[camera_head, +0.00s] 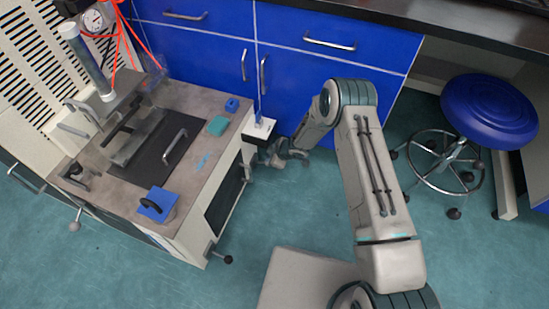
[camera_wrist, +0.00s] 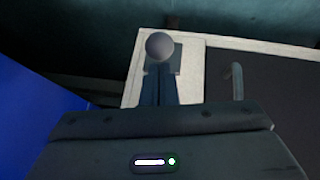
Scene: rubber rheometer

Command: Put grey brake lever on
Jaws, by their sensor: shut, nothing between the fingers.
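A round grey knob (camera_wrist: 160,45) stands out from the pale side frame (camera_wrist: 192,72) in the wrist view. I take it for the end of the grey brake lever; the rest of the lever is hidden behind it and my fingers. My gripper (camera_wrist: 159,70) is shut and empty, its dark fingertips just below the knob in the picture. Whether they touch it I cannot tell. In the head view my gripper (camera_head: 256,163) is beside the right side of the rheometer bench (camera_head: 226,150), and this knob cannot be made out there.
A dark side panel (camera_wrist: 285,85) with a handle (camera_wrist: 238,82) lies right of the knob. Blue cabinets (camera_head: 300,75) stand close behind my arm. A blue stool (camera_head: 488,110) stands right; floor in front is open.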

